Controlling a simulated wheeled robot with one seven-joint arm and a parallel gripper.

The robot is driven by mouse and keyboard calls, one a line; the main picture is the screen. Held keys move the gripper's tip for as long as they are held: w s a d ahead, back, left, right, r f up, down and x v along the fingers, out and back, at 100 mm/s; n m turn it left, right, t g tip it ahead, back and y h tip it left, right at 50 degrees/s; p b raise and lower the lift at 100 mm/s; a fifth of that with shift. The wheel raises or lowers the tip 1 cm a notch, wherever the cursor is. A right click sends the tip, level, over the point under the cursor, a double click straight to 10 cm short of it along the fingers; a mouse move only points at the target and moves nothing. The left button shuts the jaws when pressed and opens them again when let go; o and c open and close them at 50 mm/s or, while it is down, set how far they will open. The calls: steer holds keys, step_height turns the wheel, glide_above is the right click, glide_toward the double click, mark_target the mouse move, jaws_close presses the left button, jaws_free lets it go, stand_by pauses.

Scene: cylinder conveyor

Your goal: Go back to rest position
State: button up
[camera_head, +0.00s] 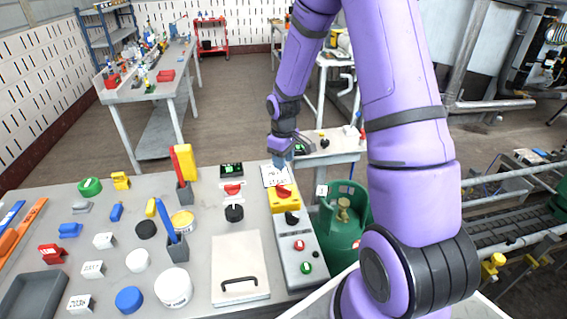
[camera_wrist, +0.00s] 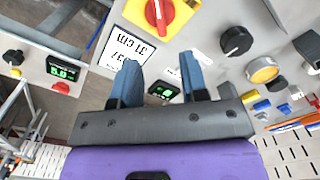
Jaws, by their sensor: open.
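My gripper (camera_head: 283,155) is at the end of my purple arm, above the far end of the grey control panel. In the wrist view my gripper (camera_wrist: 158,82) shows two blue fingers spread apart with nothing between them. A red rotary switch on a yellow base (camera_head: 284,196) sits on the panel near the gripper; it also shows at the top of the wrist view (camera_wrist: 160,14). A white label sheet (camera_head: 270,176) lies beside it, partly hidden by the gripper. I cannot tell the exact height of the fingers above the panel.
The grey table (camera_head: 120,190) holds several small coloured blocks, jars and a hinged-handle plate (camera_head: 240,262). A green gas cylinder (camera_head: 350,230) stands right of the panel. A conveyor (camera_head: 515,225) is at far right. The floor (camera_head: 240,100) behind the table is clear.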

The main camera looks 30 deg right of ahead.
stand_by(0.4)
steer(key=s+a+r+m+t, duration=0.1)
steer(key=s+a+r, duration=0.15)
steer(key=r, duration=0.45)
steer(key=s+a+r+t+h, duration=0.1)
steer(key=s+r, duration=0.3)
steer(key=r, duration=0.4)
steer(key=s+a+r+m, duration=0.1)
steer(key=s+a+r, duration=0.15)
steer(key=r, duration=0.45)
steer(key=s+a+r+m+t, duration=0.1)
steer(key=s+a+r, duration=0.1)
steer(key=s+r, duration=0.3)
steer(key=s+a+r+m+t+y, duration=0.1)
steer(key=s+r, duration=0.3)
steer(key=s, duration=0.9)
steer(key=shift+a+r+m+t, duration=0.3)
steer(key=shift+a+r+t, duration=0.1)
steer(key=shift+a+t, duration=0.25)
steer(key=shift+s, duration=0.1)
